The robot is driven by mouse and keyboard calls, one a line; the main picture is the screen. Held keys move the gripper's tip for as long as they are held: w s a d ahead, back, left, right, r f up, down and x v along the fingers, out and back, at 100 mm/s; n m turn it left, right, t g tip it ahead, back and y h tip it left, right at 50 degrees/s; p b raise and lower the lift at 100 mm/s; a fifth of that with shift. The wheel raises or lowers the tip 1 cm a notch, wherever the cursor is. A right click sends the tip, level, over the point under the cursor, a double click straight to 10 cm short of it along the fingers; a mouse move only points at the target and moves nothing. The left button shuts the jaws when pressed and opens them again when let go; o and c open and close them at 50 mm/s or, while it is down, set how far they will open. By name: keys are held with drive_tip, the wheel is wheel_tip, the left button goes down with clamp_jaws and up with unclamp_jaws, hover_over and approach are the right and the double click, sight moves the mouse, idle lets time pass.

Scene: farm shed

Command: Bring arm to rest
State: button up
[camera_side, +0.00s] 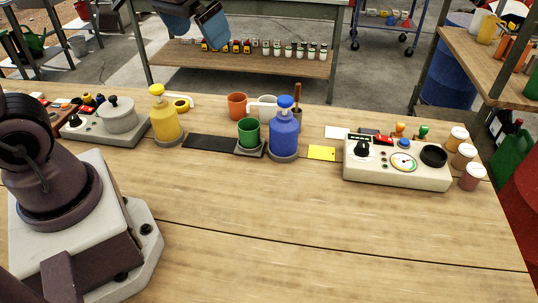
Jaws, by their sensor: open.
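My gripper (196,25) is partly in view at the top of the picture, left of the middle.
The wooden bench (300,215) has a wide clear front. Along its back stand a grey cooker-like device (118,118), a yellow bottle (164,115), a green cup (248,131), a blue bottle (284,132), an orange pot (237,104) and a control box (395,168) beside several lidded jars.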

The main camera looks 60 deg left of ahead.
drive_tip(key=s+d+m+t, duration=0.1)
drive_tip(key=s+d+m, duration=0.1)
drive_tip(key=s, duration=0.6)
drive_tip(key=shift+s, duration=0.15)
